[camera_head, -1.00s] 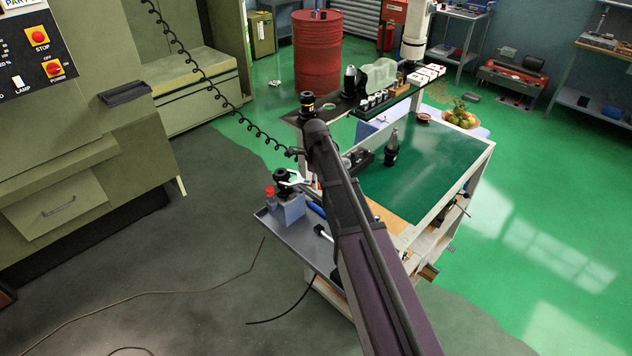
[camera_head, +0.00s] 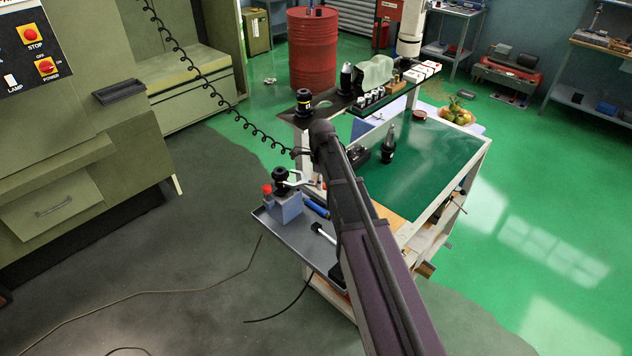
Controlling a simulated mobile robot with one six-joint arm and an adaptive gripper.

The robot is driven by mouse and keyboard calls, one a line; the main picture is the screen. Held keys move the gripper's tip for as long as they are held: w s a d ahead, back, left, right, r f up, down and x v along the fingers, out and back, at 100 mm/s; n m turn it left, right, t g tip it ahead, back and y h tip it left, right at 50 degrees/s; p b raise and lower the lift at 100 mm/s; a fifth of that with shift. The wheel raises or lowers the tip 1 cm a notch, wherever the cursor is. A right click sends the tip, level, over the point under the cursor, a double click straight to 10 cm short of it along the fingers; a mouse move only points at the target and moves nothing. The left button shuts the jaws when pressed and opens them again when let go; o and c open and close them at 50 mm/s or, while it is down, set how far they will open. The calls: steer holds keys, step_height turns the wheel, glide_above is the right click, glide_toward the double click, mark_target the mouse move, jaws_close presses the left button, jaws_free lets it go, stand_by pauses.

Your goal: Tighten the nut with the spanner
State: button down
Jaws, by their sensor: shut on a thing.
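A grey-blue block (camera_head: 286,208) stands on the grey side tray of the cart. A black tool holder (camera_head: 281,175) sits upright on its top; the nut on it is too small to make out. A pale, silvery spanner (camera_head: 298,183) reaches from the holder toward the right, against or very close to it; I cannot tell whether it is seated on the nut. Its right end runs toward my arm. My arm crosses the picture from the bottom right up to the elbow, and my gripper is hidden behind it.
A red-capped item (camera_head: 266,189) is beside the holder. A blue-handled tool (camera_head: 316,208) and a black-and-white tool (camera_head: 322,233) lie on the side tray (camera_head: 290,243). The cart's green top (camera_head: 430,165) carries a dark bottle-shaped holder (camera_head: 389,146). A coiled cable (camera_head: 205,85) hangs at the left.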

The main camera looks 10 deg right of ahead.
steer(key=shift+s+d, duration=0.5)
steer(key=shift+d, duration=0.4)
steer(key=shift+s+d, duration=0.5)
steer(key=shift+d, duration=0.35)
steer(key=shift+r, duration=0.15)
steer(key=shift+r+p, duration=1.85)
steer(key=shift+p, duration=0.2)
steer(key=shift+f, duration=0.1)
step_height(320, 180, down, 5)
steer(key=b, duration=0.5)
steer(key=shift+d, duration=0.1)
